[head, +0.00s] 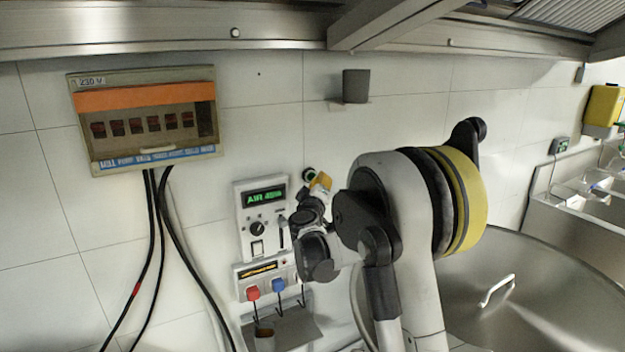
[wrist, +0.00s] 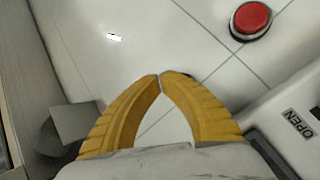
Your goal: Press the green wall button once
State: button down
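No green button shows in the wrist view. A red button (wrist: 251,19) on a dark base shows there at the upper right, apart from the fingertips.
A white control panel (head: 244,217) with a green display is below left of my gripper. A breaker box (head: 145,120) is at left, a grey wall holder (head: 356,86) above.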

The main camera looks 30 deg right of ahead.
jog(key=shift+s, duration=0.15)
jog(key=s, duration=0.5)
jog(key=shift+d+b, duration=0.1)
jog(key=shift+b, duration=0.2)
dwell(0.8)
jog(key=s+a+f+m+g+y+b, duration=0.1)
jog(key=s+a+f+m+g+b, duration=0.15)
jog(key=s, duration=0.55)
jog(key=s+a+f+m+g+y+b, duration=0.1)
jog(key=s+a+f+g+b, duration=0.2)
jog(key=s, duration=0.6)
jog(key=s+a+f+g+y+b, duration=0.2)
jog(key=s+a+f+y+b, duration=0.4)
jog(key=s+a+f, duration=1.1)
jog(key=s+y, duration=0.2)
jog(key=shift+s+f+g+y, duration=0.2)
jog(key=shift+s+g+y, duration=0.1)
jog(key=shift+s+g, duration=0.05)
